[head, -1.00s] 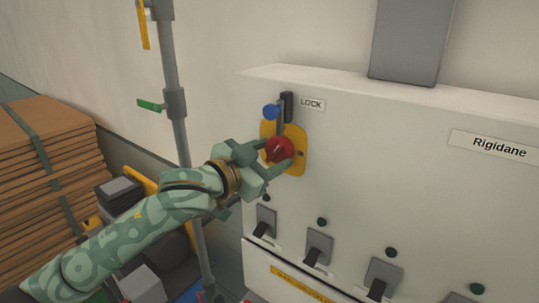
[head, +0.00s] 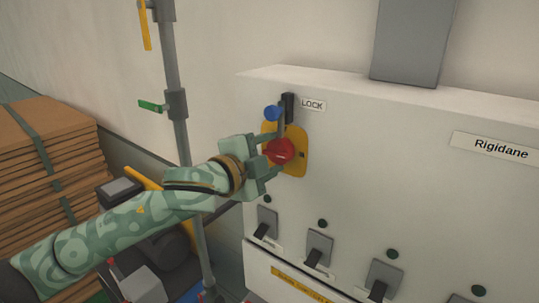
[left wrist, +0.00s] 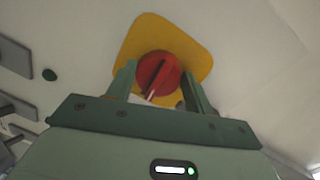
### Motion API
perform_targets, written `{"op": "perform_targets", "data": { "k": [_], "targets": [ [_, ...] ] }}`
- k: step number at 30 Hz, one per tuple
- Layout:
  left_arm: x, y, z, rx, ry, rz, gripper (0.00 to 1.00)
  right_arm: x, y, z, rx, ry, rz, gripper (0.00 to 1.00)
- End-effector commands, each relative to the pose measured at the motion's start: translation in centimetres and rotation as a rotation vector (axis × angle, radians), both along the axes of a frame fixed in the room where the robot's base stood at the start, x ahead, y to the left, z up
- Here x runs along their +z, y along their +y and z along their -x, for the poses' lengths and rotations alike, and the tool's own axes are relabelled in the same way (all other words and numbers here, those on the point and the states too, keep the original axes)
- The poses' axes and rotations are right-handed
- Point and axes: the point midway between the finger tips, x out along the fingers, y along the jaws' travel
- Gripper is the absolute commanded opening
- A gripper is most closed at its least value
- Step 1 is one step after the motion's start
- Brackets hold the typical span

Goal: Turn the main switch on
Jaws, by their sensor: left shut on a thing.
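The main switch is a red rotary knob (head: 281,151) on a yellow plate (head: 299,160) at the upper left of the white cabinet. The knob also shows in the left wrist view (left wrist: 158,73), on its yellow plate (left wrist: 187,45), with a raised grip bar running at a slant. My left gripper (head: 272,150) is shut on the knob, with one finger on each side of it; in the left wrist view the fingers (left wrist: 160,85) flank it. Above the knob are a blue ball-ended handle (head: 271,113) and a black block beside the LOCK label (head: 312,104). My right gripper is not in view.
Several black lever switches with dark green round lamps line the cabinet (head: 400,180) below. A grey pipe with a green valve handle (head: 151,106) stands to the left. Stacked brown boards (head: 45,160) are at the far left.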

Motion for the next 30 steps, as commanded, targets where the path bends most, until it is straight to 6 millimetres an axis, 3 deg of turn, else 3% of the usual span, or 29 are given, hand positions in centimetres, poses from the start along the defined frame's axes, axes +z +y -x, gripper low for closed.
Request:
{"op": "perform_targets", "data": {
  "k": [24,25,27,30],
  "targets": [
    [-0.28,-0.07,0.07,-0.002,-0.068,-0.105,0.29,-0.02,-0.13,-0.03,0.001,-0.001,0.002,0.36],
    [-0.28,-0.07,0.07,-0.002,-0.068,-0.105,0.55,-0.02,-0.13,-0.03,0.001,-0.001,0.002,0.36],
    [-0.27,-0.07,0.08,-0.003,-0.068,-0.104,0.74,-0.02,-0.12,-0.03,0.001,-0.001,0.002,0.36],
    [-0.18,-0.06,0.06,-0.002,-0.069,-0.103,0.74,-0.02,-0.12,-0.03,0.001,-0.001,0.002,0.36]
  ]
}}
